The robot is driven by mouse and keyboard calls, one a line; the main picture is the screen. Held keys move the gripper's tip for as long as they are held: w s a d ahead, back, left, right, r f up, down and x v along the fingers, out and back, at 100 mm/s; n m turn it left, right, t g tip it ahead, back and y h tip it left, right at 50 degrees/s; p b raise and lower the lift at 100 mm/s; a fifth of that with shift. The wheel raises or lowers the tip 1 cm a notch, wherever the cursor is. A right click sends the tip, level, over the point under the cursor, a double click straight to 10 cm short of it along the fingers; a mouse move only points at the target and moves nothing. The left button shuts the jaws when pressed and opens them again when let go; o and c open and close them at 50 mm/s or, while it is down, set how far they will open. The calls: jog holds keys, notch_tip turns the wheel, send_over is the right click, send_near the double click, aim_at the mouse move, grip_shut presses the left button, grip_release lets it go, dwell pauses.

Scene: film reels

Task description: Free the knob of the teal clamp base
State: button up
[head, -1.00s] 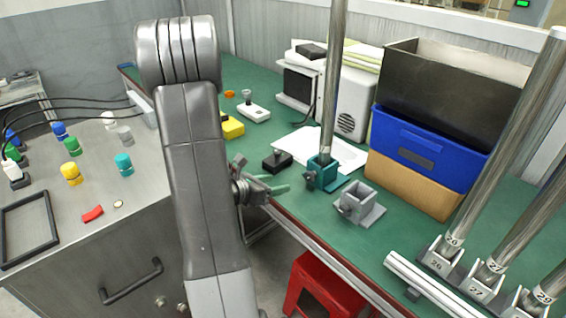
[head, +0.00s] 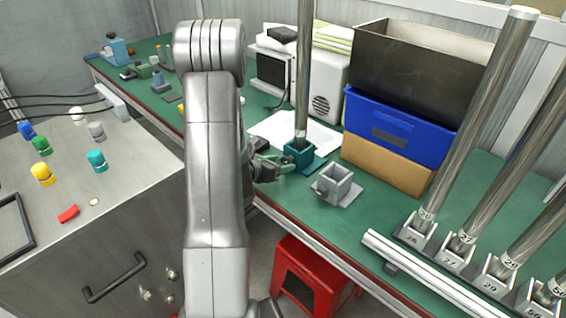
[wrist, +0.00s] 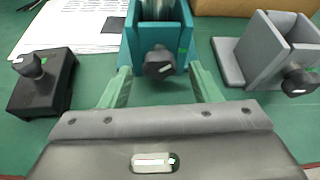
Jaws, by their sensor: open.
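The teal clamp base (head: 300,153) stands on the green bench with a tall metal post (head: 304,70) upright in it. In the wrist view the clamp base (wrist: 185,40) is straight ahead, and its black knob (wrist: 159,63) faces me. My gripper (wrist: 159,78) is open, with its two green fingers apart on the left and right of the knob, and nothing is held. In the head view my gripper (head: 270,163) is close in front of the clamp base, partly hidden by my arm. Whether the fingers touch the knob cannot be told.
A grey clamp base (head: 337,186) without a post stands to the right, with its own knob (wrist: 299,82). A black block with a knob (wrist: 40,84) lies to the left. Bins (head: 400,125) stand behind, and numbered posts (head: 476,115) stand at the right.

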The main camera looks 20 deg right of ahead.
jog(key=shift+x, duration=1)
jog(key=c, duration=1)
